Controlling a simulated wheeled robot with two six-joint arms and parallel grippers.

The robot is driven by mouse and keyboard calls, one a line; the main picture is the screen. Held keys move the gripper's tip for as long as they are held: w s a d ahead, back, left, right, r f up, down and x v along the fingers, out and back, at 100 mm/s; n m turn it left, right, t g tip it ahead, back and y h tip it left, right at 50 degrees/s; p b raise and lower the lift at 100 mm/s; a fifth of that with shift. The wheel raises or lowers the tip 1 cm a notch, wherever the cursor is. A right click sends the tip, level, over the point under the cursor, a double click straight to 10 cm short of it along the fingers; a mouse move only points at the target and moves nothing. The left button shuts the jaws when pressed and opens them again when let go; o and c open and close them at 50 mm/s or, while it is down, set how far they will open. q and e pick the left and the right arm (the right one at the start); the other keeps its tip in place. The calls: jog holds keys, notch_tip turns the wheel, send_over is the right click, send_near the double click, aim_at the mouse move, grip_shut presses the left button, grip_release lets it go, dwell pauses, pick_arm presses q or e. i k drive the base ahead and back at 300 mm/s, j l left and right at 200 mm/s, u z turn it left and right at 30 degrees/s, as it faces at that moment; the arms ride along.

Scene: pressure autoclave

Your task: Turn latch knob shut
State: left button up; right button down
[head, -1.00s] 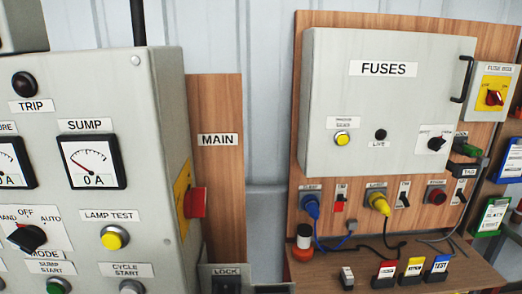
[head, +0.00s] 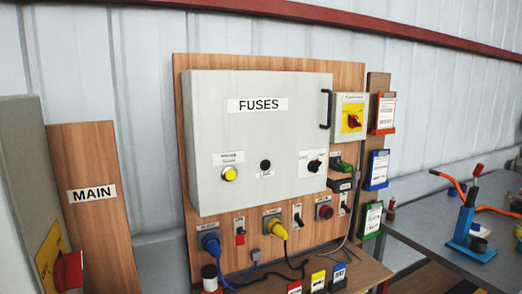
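The grey fuse box door (head: 210,110), labelled FUSES, is closed on a wooden backboard. A small black knob (head: 315,165) sits at its lower right under a white label too small to read; it may be the latch knob, but I cannot tell. A black bar handle (head: 327,109) is on the door's right edge. A red rotary knob on a yellow plate (head: 352,121) is right of the door. Another red knob (head: 68,271) on a yellow plate is at the lower left. Neither of my grippers is in view.
A blue plug (head: 211,243) and a yellow plug (head: 274,229) with cables are below the door. A wooden shelf (head: 362,276) juts out there. A grey table (head: 425,230) at right holds a blue stand (head: 468,232) with an orange handle. A MAIN board (head: 96,215) stands left.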

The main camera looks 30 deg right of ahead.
aim_at(314, 165)
jog(key=z, duration=1.4)
